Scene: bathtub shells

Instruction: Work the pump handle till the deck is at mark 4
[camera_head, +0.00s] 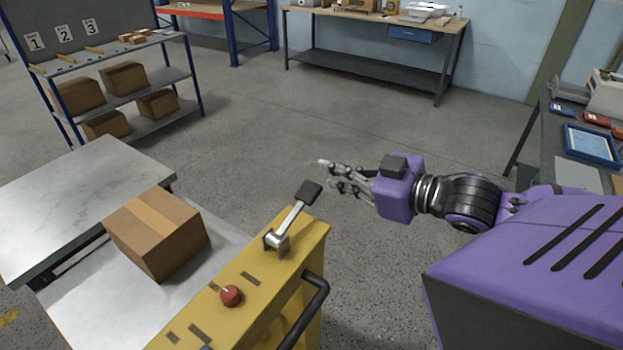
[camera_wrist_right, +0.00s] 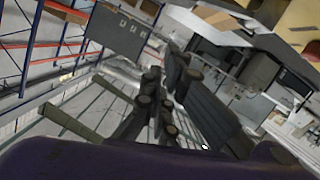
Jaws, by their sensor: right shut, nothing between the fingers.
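The pump handle (camera_head: 292,218) is a silver lever with a black grip, tilted up and away from its pivot on a yellow cabinet (camera_head: 312,236). The grey metal deck (camera_head: 82,306) beside the cabinet carries a closed cardboard box (camera_head: 156,236). My right gripper (camera_head: 327,173) is shut and empty, just right of and beyond the black grip, apart from it in the picture. Its dark fingers also show in the right wrist view (camera_wrist_right: 165,85). No mark 4 can be made out. My left gripper is out of view.
A red knob (camera_head: 231,296) and a black bar handle (camera_head: 310,308) are on the cabinet. A grey table (camera_head: 80,190) stands left of the deck. Behind it is a shelf (camera_head: 150,80) with boxes and cards 1, 2, 3. The floor beyond the gripper is clear.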

